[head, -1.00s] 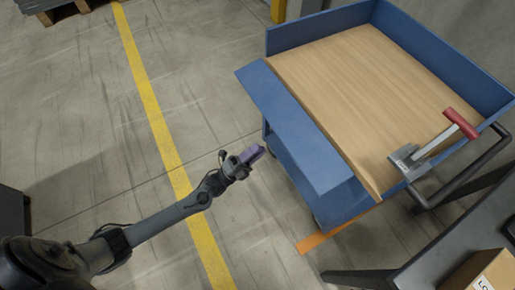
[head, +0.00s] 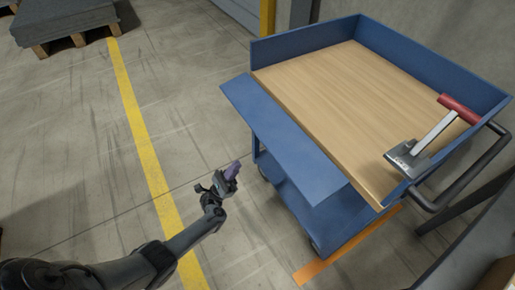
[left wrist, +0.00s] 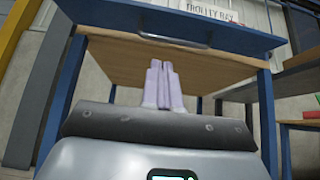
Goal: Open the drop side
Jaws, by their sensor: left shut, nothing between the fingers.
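A blue trolley (head: 420,65) with a wooden deck (head: 360,110) stands at the right of the head view. Its long left panel, the drop side (head: 285,135), leans outward from the deck edge rather than standing up like the other walls. In the left wrist view the drop side (left wrist: 240,37) crosses the top, with a grey bar handle (left wrist: 175,42) on it. My left gripper (head: 232,171) is left of the trolley, apart from the drop side. Its lilac fingers (left wrist: 162,85) are shut and empty, below the handle in the wrist view. My right gripper is out of view.
A box (head: 497,275) is at the lower right. A loaded pallet (head: 70,22) is far left. The floor left of the trolley is clear.

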